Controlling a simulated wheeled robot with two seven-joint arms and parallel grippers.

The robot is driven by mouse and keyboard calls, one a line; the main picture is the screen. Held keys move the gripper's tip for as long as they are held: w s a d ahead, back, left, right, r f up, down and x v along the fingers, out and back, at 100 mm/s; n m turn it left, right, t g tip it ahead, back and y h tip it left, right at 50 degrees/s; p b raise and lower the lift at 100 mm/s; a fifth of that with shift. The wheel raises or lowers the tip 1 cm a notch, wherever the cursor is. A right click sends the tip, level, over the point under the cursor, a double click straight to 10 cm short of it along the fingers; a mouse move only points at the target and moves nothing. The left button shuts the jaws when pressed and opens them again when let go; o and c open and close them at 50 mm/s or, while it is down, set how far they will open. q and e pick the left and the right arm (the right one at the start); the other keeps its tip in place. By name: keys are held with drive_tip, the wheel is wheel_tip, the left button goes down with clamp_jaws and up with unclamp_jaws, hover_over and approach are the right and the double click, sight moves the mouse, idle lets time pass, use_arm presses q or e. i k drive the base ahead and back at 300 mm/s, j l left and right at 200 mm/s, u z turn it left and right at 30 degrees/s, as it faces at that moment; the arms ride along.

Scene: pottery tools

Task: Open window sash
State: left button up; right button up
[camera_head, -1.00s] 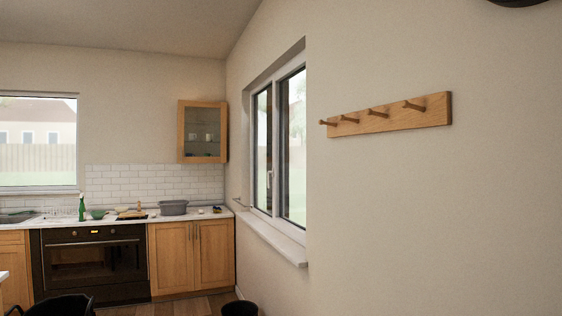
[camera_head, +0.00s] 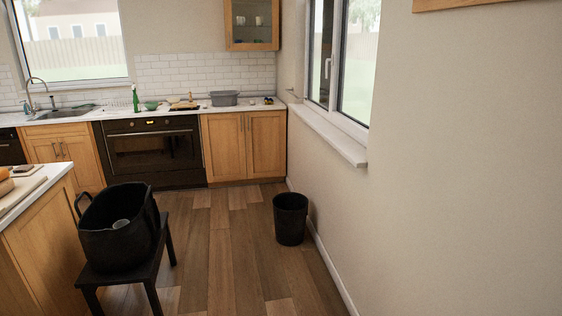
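The window (camera_head: 344,58) is in the right-hand wall, right of the picture's middle, with its top cut off by the frame. It has two dark-framed sashes with glass, and both look shut. A white handle (camera_head: 327,68) stands upright on the frame between them. A white sill (camera_head: 330,135) juts out below the window. Neither of my grippers shows in the head view.
A black bin (camera_head: 290,218) stands on the floor near the wall below the window. A black stool (camera_head: 160,262) with a black bag (camera_head: 120,228) stands at the left, beside a wooden island (camera_head: 40,245). Wooden floor (camera_head: 230,265) is clear between stool and bin.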

sight(357, 128)
drive_tip(key=i, duration=2.65)
